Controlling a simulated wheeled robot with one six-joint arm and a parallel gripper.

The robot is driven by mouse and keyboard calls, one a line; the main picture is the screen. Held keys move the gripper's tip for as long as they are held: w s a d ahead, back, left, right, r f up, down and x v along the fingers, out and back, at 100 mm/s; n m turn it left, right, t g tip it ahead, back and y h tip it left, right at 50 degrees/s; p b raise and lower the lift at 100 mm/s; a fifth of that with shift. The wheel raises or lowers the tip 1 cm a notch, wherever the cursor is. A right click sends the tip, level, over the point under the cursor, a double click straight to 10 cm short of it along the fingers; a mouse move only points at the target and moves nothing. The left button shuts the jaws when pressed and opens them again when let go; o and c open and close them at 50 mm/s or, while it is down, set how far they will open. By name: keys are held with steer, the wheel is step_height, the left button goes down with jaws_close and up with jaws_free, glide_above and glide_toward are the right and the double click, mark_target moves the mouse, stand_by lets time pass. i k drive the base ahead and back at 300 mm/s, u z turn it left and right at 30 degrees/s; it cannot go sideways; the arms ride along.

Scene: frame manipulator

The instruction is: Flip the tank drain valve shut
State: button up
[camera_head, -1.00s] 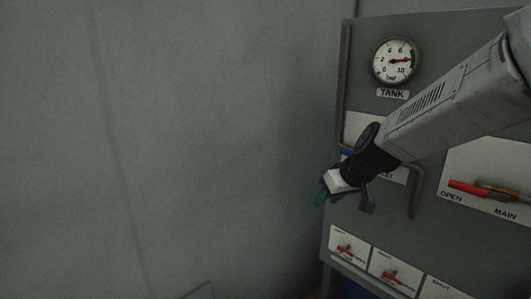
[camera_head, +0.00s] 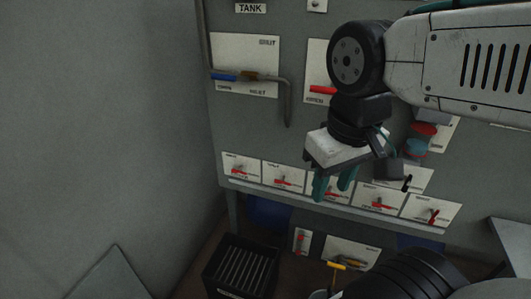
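A grey valve panel (camera_head: 255,130) fills the middle of the view, with a TANK label (camera_head: 251,8) at its top left. Below the panel, a yellow handle (camera_head: 337,265) sits by a white plate (camera_head: 352,251), and a small red lever (camera_head: 300,243) sits on another plate to its left. The lettering there is too small to read, so I cannot tell which is the tank drain valve. My gripper (camera_head: 333,183) hangs in front of the row of small red levers, above the yellow handle. Its teal fingers are apart, with nothing seen between them.
A blue-handled lever (camera_head: 225,77) is at upper left, with a bent pipe (camera_head: 287,100) beside it. Several red levers (camera_head: 283,181) line the panel's lower edge. A dark slatted crate (camera_head: 242,268) stands on the floor. Grey wall and open space lie to the left.

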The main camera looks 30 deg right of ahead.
mark_target(337, 266)
steer(key=z, duration=1.1)
steer(key=k, duration=0.25)
steer(key=z, duration=0.05)
